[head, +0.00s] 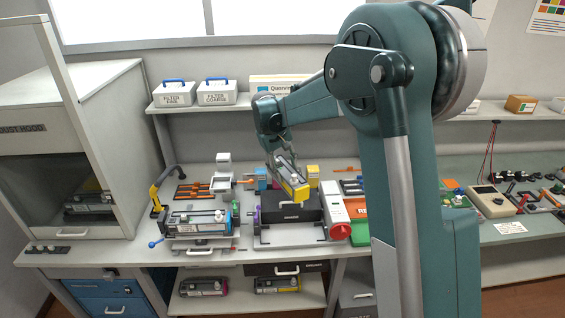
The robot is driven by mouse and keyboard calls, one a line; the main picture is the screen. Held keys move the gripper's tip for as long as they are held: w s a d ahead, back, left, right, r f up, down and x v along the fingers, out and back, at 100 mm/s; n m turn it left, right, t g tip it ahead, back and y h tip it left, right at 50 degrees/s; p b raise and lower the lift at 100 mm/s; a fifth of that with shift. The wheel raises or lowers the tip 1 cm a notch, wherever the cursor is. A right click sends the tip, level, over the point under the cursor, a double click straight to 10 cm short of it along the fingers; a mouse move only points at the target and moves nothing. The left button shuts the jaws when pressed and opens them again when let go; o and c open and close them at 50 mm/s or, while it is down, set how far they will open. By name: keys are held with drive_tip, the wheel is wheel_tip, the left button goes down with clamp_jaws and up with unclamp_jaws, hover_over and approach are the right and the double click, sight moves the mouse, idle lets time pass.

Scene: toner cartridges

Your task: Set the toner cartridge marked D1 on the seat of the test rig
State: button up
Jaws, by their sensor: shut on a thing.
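I cannot tell whether the cartridge touches the block. A white housing (334,207) and a red handwheel (340,231) stand at the fixture's right. A cyan-ended cartridge (196,221) lies in a second fixture at the left, with a yellow lever (163,180). No D1 mark is legible, and neither fixture's label is readable enough to name the test rig.
A hood (75,130) at the left holds another cartridge (90,204). Cartridges with magenta (203,287) and yellow (277,285) ends lie on the lower shelf. Small parts and bins crowd the bench back.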

sight(300, 183)
drive_tip(key=n+p, duration=0.1)
drive_tip(key=s+d+n+p, duration=0.1)
drive_tip(key=f+n+p, duration=0.1)
drive_tip(key=n, duration=0.1)
drive_tip(key=shift+s+d+f+t+y, duration=0.1)
drive_tip(key=shift+s+d+t+y, duration=0.2)
drive_tip(key=shift+s+y, duration=0.1)
drive_tip(key=n+p, duration=0.1)
drive_tip(key=s+d+n+p, duration=0.1)
drive_tip(key=shift+s+f+n+t+y+p, duration=0.2)
drive_tip(key=shift+f+n+t+y+p, duration=0.1)
drive_tip(key=shift+f+n+p, duration=0.1)
drive_tip(key=s+n+p, duration=0.1)
drive_tip(key=d+n+p, duration=0.1)
drive_tip(key=shift+s+f+n+y, duration=0.2)
drive_tip(key=shift+s+n+y, duration=0.1)
drive_tip(key=shift+s, duration=0.1)
drive_tip(key=s+n+p, duration=0.1)
drive_tip(key=s+d+n+y+p, duration=0.1)
drive_tip(key=n+p, duration=0.1)
drive_tip(key=shift+s+f+n, duration=0.15)
drive_tip(key=shift+s+n, duration=0.15)
drive_tip(key=shift+s, duration=0.1)
drive_tip(key=s+a+f+b, duration=0.2)
drive_tip(key=s+f+b, duration=0.2)
drive_tip(key=s+f, duration=0.1)
drive_tip(key=shift+a+f, duration=0.15)
drive_tip(key=shift+f, duration=0.5)
drive_tip(key=shift+f, duration=0.25)
